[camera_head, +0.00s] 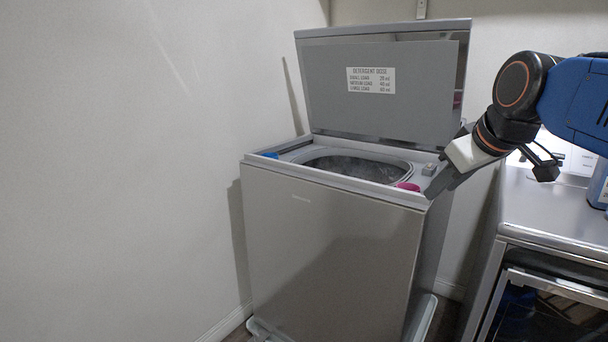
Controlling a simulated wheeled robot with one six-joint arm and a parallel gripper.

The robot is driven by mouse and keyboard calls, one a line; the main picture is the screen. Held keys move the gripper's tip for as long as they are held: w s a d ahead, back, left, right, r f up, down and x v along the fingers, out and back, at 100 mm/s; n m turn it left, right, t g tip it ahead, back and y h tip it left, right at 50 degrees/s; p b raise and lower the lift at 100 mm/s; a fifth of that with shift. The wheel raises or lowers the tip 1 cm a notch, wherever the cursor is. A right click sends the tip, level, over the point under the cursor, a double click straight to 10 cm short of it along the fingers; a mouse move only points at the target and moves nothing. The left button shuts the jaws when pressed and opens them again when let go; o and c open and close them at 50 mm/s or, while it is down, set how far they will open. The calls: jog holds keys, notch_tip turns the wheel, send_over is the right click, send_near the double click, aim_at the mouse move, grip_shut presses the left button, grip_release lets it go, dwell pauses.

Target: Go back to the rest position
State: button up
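The grey topload washer (335,245) stands left of the counter with its lid (385,105) raised. The lid's inner face carries a label (371,80) headed "Detergent dose". The round drum opening (355,168) is uncovered. My gripper (432,190) reaches in from the right on the blue arm and is at the washer's right top edge, pointing down and left. Its fingers are seen edge-on, so their gap does not show. A small pink item (408,187) lies on the washer's front right rim, just left of the fingertips; I cannot tell whether they touch.
A steel counter (555,215) with a glass-fronted appliance (545,310) below stands at the right. A blue bottle-like item (599,185) is at its right edge. A blue piece (271,155) sits on the washer's left rim. The wall is close on the left.

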jog(key=s+f+m+g, duration=0.1)
jog(key=s+f+m, duration=0.1)
jog(key=s+f, duration=0.7)
jog(key=s+f+m+g+h, duration=0.1)
jog(key=s+f+m+g, duration=0.1)
jog(key=s+f, duration=0.7)
notch_tip(320, 180, down, 7)
jog(key=shift+d+f+m, duration=0.2)
jog(key=shift+d+m, duration=0.25)
jog(key=shift+m, duration=0.05)
